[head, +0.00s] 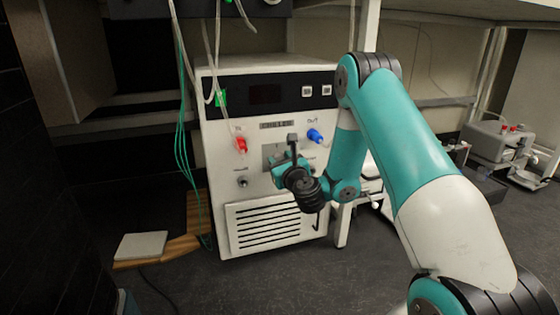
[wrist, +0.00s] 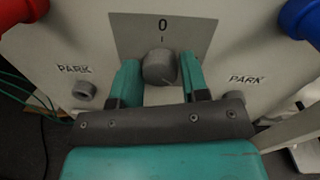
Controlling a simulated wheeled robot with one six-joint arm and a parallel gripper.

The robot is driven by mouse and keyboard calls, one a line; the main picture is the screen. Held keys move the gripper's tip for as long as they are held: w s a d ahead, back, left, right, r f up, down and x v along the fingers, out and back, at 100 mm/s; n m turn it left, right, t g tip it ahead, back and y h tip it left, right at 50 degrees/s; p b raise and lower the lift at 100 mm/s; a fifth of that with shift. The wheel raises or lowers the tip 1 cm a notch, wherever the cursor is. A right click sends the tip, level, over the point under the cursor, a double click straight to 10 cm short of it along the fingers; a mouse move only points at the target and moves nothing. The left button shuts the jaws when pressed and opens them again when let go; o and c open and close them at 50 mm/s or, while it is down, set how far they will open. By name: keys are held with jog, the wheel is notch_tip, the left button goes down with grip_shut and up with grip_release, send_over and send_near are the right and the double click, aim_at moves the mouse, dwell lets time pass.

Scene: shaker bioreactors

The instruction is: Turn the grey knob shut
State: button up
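The grey knob (wrist: 159,67) sits on a grey plate (wrist: 190,32) marked "0" with a short line above the knob. Its own pointer mark cannot be made out. In the wrist view, my gripper (wrist: 160,72) has its two teal fingers on either side of the knob. They are apart, with the right finger very close to the knob's side; contact cannot be told. In the head view, my gripper (head: 284,164) is at the front of the white chiller (head: 220,165), and the arm hides the knob there.
A red fitting (head: 241,145) and a blue fitting (head: 315,136) flank the plate, with two "PARK" ports below. Tubes hang at the chiller's left. A pale slab (head: 141,246) lies on wood at left. Another instrument (head: 497,142) stands at right.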

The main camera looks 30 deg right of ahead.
jog(key=c, duration=0.5)
jog(key=shift+o, duration=0.2)
jog(key=shift+n, duration=0.3)
jog(key=n+p, duration=0.2)
jog(key=n, duration=0.3)
jog(key=shift+a+r+g, duration=0.1)
jog(key=shift+g, duration=0.2)
jog(key=shift+f+n+h+p, duration=0.15)
jog(key=shift+n+h+p, duration=0.1)
jog(key=shift+n+p, duration=2.85)
jog(key=shift+f+n+h+p, duration=0.1)
jog(key=shift+n+h+p, duration=0.1)
jog(key=shift+n+p, duration=2.9)
jog(key=shift+f+n+h+p, duration=0.15)
jog(key=shift+n+h+p, duration=0.1)
jog(key=shift+n+p, duration=2.85)
jog(key=shift+n, duration=0.4)
jog(key=o, duration=0.9)
